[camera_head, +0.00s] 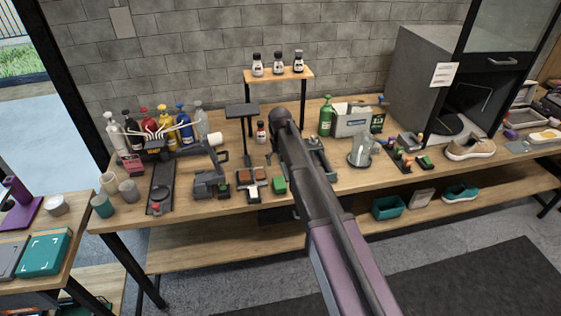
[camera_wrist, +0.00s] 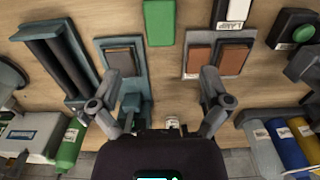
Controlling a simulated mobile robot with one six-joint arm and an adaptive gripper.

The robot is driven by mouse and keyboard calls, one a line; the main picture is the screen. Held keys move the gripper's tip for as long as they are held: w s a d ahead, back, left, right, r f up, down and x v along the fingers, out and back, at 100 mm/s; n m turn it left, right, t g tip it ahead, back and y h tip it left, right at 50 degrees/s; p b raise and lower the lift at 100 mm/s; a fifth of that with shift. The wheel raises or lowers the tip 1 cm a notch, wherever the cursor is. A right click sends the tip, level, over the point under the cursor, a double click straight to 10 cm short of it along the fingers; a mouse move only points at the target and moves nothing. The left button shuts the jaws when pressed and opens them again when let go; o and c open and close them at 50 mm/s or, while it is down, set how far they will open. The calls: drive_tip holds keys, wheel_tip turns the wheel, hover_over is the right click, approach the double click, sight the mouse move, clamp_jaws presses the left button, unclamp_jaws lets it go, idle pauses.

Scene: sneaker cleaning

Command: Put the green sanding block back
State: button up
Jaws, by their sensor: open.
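In the wrist view the green block (camera_wrist: 160,22) is at the top centre, flat on the wood. The two-block holder (camera_wrist: 186,66) is to its right there. A grey-blue holder (camera_wrist: 142,77) with a dark pad is to its left. My gripper (camera_wrist: 158,100) is open and empty above the bench, with its fingers apart below the green block in the picture.
Bottles (camera_head: 183,122) stand at the back left. A green bottle (camera_head: 326,117) and a white box (camera_head: 352,122) stand at the back right. A small raised shelf (camera_head: 262,75) holds small bottles. Bare wood surrounds the green block in the wrist view.

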drive_tip(key=s+d+m, duration=0.3)
drive_tip(key=s+d, duration=2)
drive_tip(key=s, duration=0.2)
drive_tip(key=shift+s, duration=0.3)
drive_tip(key=shift+d, duration=0.1)
